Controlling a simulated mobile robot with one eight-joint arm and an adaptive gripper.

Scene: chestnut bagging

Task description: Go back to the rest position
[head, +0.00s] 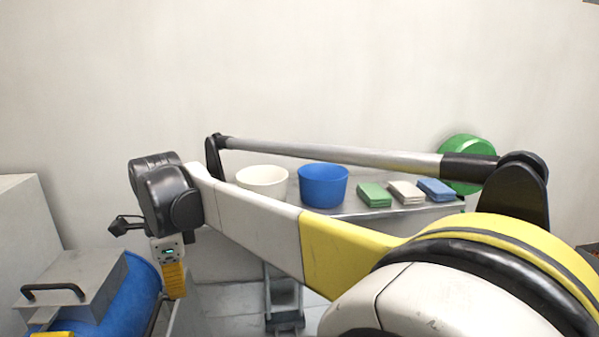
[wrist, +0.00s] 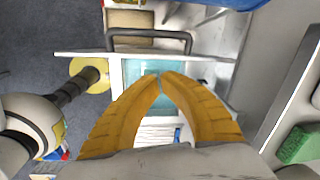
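My gripper (head: 178,292) hangs at the left of the head view, pointing down beside a blue drum (head: 135,295) topped by a grey metal box. In the wrist view my gripper's two ribbed yellow fingers (wrist: 161,74) come together at the tips, with nothing seen held between them. My arm stretches across the head view from the lower right to the gripper.
A metal table (head: 345,213) against the wall holds a white bowl (head: 262,177), a blue bucket (head: 323,186) and green (head: 373,195), beige (head: 407,192) and blue packs (head: 436,189). A dark handle (wrist: 148,33) lies beyond the fingertips in the wrist view.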

